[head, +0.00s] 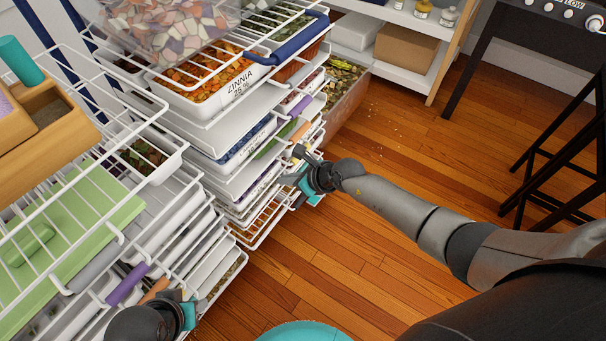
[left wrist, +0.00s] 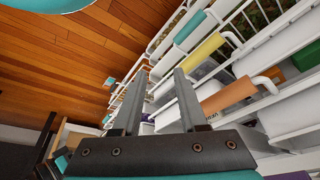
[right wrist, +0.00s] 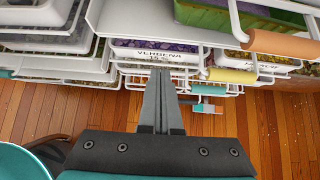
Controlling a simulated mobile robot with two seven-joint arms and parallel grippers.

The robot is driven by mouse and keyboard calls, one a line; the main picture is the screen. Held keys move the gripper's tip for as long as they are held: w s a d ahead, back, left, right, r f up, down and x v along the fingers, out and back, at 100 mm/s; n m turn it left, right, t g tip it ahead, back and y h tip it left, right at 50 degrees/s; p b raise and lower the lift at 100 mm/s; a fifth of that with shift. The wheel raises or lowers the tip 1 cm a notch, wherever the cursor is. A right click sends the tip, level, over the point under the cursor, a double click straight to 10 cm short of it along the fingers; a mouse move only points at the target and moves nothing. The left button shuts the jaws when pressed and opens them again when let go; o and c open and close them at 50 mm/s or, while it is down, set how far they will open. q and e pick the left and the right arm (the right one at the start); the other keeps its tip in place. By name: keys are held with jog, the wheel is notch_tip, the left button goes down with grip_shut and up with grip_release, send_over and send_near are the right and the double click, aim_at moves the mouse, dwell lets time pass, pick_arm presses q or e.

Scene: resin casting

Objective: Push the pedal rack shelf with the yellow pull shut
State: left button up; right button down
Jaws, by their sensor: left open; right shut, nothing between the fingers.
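Two white wire racks of pull-out shelves stand at the left in the head view. A yellow pull (right wrist: 232,76) shows on the farther rack in the right wrist view, between an orange pull (right wrist: 285,43) and a teal pull (right wrist: 208,90). My right gripper (head: 299,158) is shut and empty at this rack's front; its fingers (right wrist: 160,75) point toward the tray labelled VERBENA, left of the yellow pull. Another yellow pull (left wrist: 202,51) shows in the left wrist view. My left gripper (head: 176,296) is open beside the nearer rack; its fingers also show (left wrist: 158,85). I cannot tell which is the pedal rack.
An upper shelf holds the ZINNIA bin (head: 205,90). A green board (head: 75,235) lies on the nearer rack. A bin of flakes (head: 340,95) stands beyond the farther rack. A black stool (head: 560,150) stands at the right. The wood floor (head: 385,145) between is mostly clear.

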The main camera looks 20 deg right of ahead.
pick_arm(q)
jog(key=s+f+g+p, duration=0.1)
jog(key=s+f+p, duration=0.2)
jog(key=f, duration=0.5)
jog(key=shift+s+a+f+g+p, duration=0.3)
jog(key=shift+s+a+p, duration=0.1)
jog(key=shift+p, duration=0.2)
pick_arm(e)
jog(key=v, duration=0.6)
jog(key=shift+s+r, duration=0.15)
jog(key=shift+r, duration=0.05)
jog(key=shift+d, duration=0.15)
